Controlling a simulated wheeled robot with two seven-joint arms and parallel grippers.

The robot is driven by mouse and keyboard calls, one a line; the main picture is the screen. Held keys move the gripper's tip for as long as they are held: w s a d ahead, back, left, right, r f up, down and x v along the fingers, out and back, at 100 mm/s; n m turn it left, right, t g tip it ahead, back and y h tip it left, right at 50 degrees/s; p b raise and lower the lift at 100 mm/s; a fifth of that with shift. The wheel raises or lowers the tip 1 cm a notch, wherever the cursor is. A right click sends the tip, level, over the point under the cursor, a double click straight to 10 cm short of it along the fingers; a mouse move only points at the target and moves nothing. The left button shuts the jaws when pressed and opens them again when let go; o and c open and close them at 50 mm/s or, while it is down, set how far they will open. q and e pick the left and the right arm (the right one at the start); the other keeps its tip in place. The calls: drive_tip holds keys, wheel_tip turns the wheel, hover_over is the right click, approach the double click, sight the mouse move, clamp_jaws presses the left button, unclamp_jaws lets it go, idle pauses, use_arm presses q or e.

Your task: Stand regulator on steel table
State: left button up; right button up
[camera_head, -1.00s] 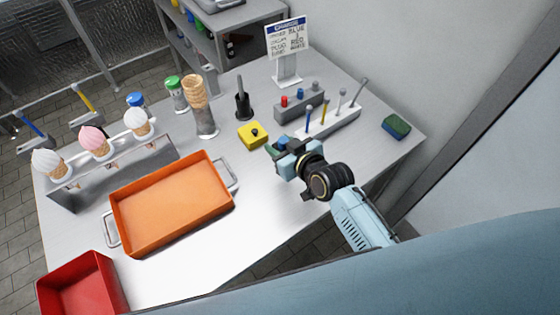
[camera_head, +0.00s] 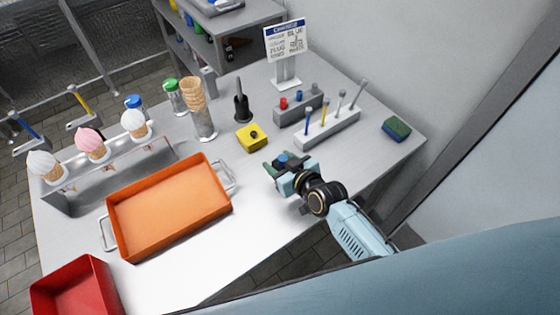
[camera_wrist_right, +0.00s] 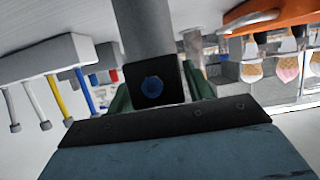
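A dark, square-faced piece with a round blue knob, which I take to be the regulator (camera_wrist_right: 170,72), sits between the green fingers of my right gripper (camera_head: 281,164). In the right wrist view a finger shows on either side of it, and a grey cylindrical shape (camera_wrist_right: 143,28) runs upward from behind it. In the head view only its blue top (camera_head: 283,158) shows clearly. The gripper is over the right part of the steel table (camera_head: 215,258), near its front edge. I cannot tell whether the regulator touches the table. My left gripper is not in view.
A yellow block (camera_head: 246,145) with a black knob lies just beyond the gripper. An orange tray (camera_head: 170,205) is to the left, and a red bin (camera_head: 75,290) at the front left. A grey tool rack (camera_head: 330,128) and a green-and-blue sponge (camera_head: 397,128) are to the right.

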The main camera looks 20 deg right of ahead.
drive_tip(key=shift+o, duration=0.9)
drive_tip(key=shift+r, duration=0.25)
drive_tip(key=p+v, duration=0.1)
drive_tip(key=v, duration=1.1)
